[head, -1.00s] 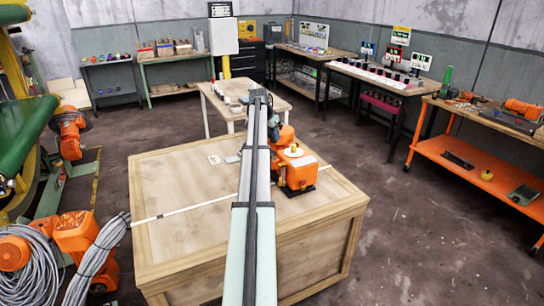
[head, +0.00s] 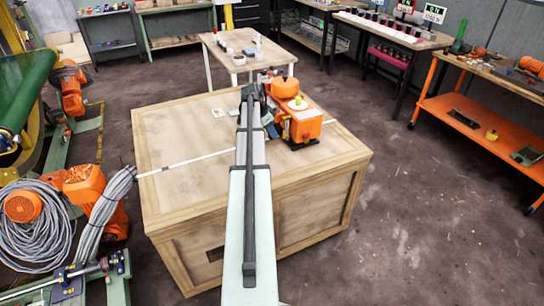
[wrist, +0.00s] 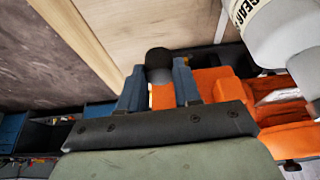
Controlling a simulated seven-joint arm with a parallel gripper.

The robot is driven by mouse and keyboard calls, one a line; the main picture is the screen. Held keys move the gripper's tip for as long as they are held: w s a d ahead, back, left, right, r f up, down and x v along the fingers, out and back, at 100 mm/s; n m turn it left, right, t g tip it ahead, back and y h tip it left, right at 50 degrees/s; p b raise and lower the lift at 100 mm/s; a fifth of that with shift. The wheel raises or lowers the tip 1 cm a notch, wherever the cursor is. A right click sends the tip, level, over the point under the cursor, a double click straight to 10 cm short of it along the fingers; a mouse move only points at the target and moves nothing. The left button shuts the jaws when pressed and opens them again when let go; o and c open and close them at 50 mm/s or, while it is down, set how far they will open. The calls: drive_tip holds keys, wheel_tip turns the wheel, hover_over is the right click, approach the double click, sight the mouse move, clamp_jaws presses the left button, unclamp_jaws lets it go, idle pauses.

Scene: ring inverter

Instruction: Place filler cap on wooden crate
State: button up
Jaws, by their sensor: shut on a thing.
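The wooden crate (head: 185,190) stands in the middle of the head view, with a flat, pale top. My gripper (wrist: 158,82) has its two blue fingers shut on a small dark round piece (wrist: 158,58), which looks like the filler cap. In the head view my arm reaches over the crate and mostly hides the gripper and the piece. The orange machine (head: 308,130) sits on the crate to the right of my arm. In the wrist view its orange body (wrist: 222,85) is close beside and behind the fingers. I cannot tell whether the dark piece touches anything.
A white bottle (wrist: 285,35) lettered "GEAR" stands close to the right in the wrist view. A white strap (head: 190,162) crosses the crate top. The crate top left of my arm is mostly clear. A small table (head: 222,52) stands behind the crate.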

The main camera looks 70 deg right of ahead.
drive_tip(key=shift+f, duration=5)
drive_tip(key=shift+f, duration=0.15)
drive_tip(key=o, duration=1)
drive_tip(key=v, duration=1.2)
drive_tip(key=shift+w, duration=0.1)
